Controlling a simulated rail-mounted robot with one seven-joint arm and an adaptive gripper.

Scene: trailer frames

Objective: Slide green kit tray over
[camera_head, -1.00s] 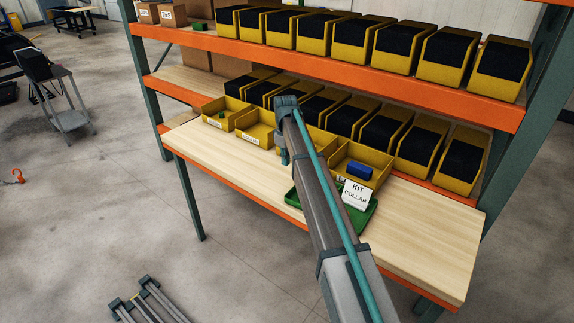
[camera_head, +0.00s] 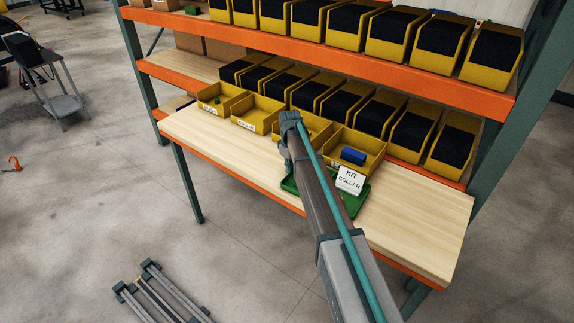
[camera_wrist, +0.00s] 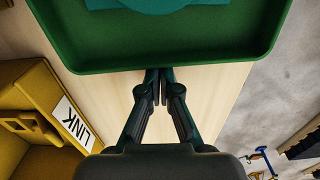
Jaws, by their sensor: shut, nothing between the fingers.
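The green kit tray (camera_head: 358,203) lies on the wooden bench top in front of the yellow bins, partly hidden behind my arm. A white card reading "KIT COLLAR" (camera_head: 350,181) stands at its right part. In the wrist view the tray (camera_wrist: 180,62) fills the top, with a teal thing (camera_wrist: 150,4) partly visible inside. My gripper (camera_wrist: 158,76) is shut and empty, its fingertips at the tray's near wall. I cannot tell whether they touch it. In the head view the fingertips are hidden or too small to make out.
Yellow open bins (camera_head: 257,112) line the back of the bench (camera_head: 225,150); one holds a blue part (camera_head: 353,155). A bin labelled "LINK" (camera_wrist: 78,124) is beside my gripper. Bare bench lies left and right of the tray. An orange shelf edge (camera_head: 330,82) runs above.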

